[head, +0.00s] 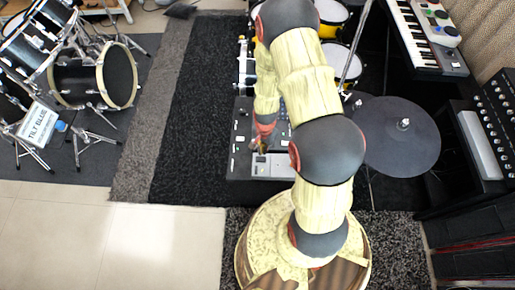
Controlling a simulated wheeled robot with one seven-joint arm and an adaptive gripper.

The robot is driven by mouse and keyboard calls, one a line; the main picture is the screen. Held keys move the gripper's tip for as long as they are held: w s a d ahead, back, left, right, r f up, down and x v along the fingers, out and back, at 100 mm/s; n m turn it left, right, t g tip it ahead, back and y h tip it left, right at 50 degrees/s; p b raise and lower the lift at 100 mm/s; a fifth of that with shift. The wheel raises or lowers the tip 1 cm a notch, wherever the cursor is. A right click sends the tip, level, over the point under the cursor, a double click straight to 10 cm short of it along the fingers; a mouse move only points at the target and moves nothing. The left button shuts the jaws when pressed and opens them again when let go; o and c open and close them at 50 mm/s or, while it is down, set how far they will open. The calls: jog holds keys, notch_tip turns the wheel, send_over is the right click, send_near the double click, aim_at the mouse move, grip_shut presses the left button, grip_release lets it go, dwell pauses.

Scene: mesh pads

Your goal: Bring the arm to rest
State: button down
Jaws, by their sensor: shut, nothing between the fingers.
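My arm rises from my round base and folds over at the top. Its end hangs down left of the thick arm links, in the middle of the head view. My gripper (261,147) is small and partly dark in this view; it is shut and empty. It appears over a dark flat console (240,160) with small light pads and buttons. I cannot tell how far above the console it is. The thick arm links hide part of the console's right side.
A dark cymbal pad (398,148) is close right of my arm. A keyboard (420,35) and a mixer (495,110) stand at the right. Pale floor tiles (100,230) are clear.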

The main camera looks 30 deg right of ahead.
dwell(0.3)
jog(key=shift+s+a+n, duration=0.1)
jog(key=shift+s+n, duration=0.25)
jog(key=shift+n, duration=0.05)
jog(key=s+a+n+g, duration=0.2)
jog(key=s, duration=0.3)
jog(key=s+a+r+n+t, duration=0.2)
jog(key=a+r+n, duration=0.1)
jog(key=r, duration=1.3)
jog(key=s+a+r+n+t, duration=0.2)
jog(key=a+r+n+t, duration=0.1)
jog(key=r, duration=1.3)
jog(key=s+a+r+n+t, duration=0.2)
jog(key=a+r+n, duration=0.1)
jog(key=r, duration=1.3)
jog(key=shift+s+a+r+n+t, duration=0.3)
jog(key=shift+a+n, duration=0.1)
jog(key=shift+n, duration=0.1)
jog(key=c, duration=2.6)
grip_release()
